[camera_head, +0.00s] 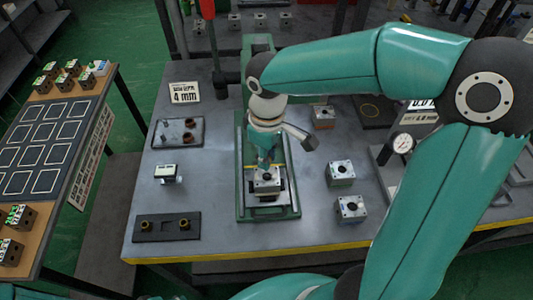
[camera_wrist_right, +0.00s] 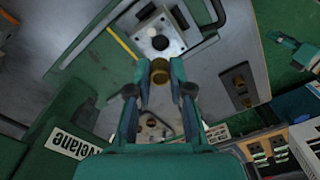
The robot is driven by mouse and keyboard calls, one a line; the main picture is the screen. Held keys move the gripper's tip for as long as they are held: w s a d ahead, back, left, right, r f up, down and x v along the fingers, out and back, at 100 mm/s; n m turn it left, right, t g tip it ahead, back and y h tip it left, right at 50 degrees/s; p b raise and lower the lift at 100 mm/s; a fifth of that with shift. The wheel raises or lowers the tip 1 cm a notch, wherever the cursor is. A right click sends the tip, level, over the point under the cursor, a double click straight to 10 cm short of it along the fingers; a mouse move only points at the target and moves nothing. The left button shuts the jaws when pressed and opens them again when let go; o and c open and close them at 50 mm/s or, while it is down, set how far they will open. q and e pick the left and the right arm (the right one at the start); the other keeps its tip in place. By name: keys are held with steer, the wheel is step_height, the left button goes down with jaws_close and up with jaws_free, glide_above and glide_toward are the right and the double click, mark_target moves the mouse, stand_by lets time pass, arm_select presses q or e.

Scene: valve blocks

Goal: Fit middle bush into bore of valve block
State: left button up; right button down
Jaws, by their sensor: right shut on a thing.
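My right gripper (camera_head: 266,161) points down above the valve block (camera_head: 267,184) on the green press base. In the right wrist view the gripper (camera_wrist_right: 160,84) is shut on a brass bush (camera_wrist_right: 160,69), held at the fingertips. The valve block (camera_wrist_right: 149,29) shows beyond the bush in that view, with its dark round bore (camera_wrist_right: 160,42) uncovered and slightly off from the bush. I cannot tell the height gap between bush and block. In the head view the gripper hides the bush.
A dark rack (camera_head: 150,228) at the front left holds two brass bushes. Two spare valve blocks, one (camera_head: 341,173) behind another (camera_head: 350,208), stand right of the press base (camera_head: 242,205).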

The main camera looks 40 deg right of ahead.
mark_target(267, 178)
steer(key=shift+f+b, duration=1.75)
steer(key=shift+f, duration=0.6)
steer(key=shift+f+b, duration=0.45)
steer(key=shift+f, duration=0.1)
steer(key=c, duration=1)
jaws_free()
steer(key=shift+o, duration=0.2)
step_height(267, 178, up, 12)
stand_by(0.4)
